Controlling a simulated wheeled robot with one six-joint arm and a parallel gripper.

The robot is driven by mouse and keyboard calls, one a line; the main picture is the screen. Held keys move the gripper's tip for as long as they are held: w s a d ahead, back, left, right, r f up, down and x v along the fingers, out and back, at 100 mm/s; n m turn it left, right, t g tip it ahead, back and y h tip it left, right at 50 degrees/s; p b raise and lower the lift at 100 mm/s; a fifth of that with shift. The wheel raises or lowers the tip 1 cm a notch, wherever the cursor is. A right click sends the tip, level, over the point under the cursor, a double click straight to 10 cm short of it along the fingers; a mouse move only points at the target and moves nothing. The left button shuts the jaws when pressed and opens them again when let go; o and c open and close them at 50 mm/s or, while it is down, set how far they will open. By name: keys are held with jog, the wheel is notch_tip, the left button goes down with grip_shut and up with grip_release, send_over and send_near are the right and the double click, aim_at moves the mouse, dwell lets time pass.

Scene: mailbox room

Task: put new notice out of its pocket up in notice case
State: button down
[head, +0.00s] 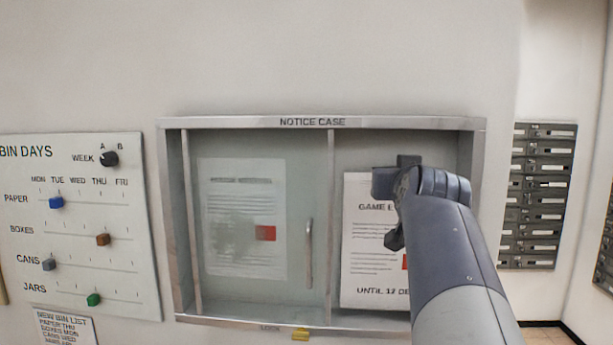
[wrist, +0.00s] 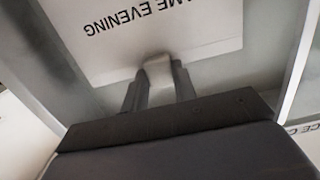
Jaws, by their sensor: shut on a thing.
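The notice case (head: 323,122) is a metal-framed wall cabinet. A glass door (head: 309,215) with an upright handle covers its left half, with an older notice (head: 240,210) bearing a red patch behind it. The right half is uncovered. The new notice (head: 365,262), a white sheet reading "GAME E…" and "UNTIL 12 DE…", stands upright there; its right part is hidden by my arm. My gripper (head: 400,205) is at its upper part. In the wrist view my gripper (wrist: 158,82) is shut on a pale tab at the edge of the notice (wrist: 150,30). I cannot tell whether its back touches the case.
A bin-days board (head: 85,225) with coloured sliders is on the wall at left, with a bin list (head: 65,328) below. A yellow piece (head: 300,334) sits at the lower frame by the "LOCK" label. Dark mailboxes (head: 538,195) are at right. The wall above the case is clear.

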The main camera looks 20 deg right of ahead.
jog(key=shift+w+d, duration=0.3)
jog(key=shift+w, duration=0.15)
dwell(0.4)
jog(key=c, duration=1.1)
grip_release()
jog(key=shift+o, duration=0.2)
jog(key=shift+s+a, duration=0.1)
jog(key=shift+s, duration=0.05)
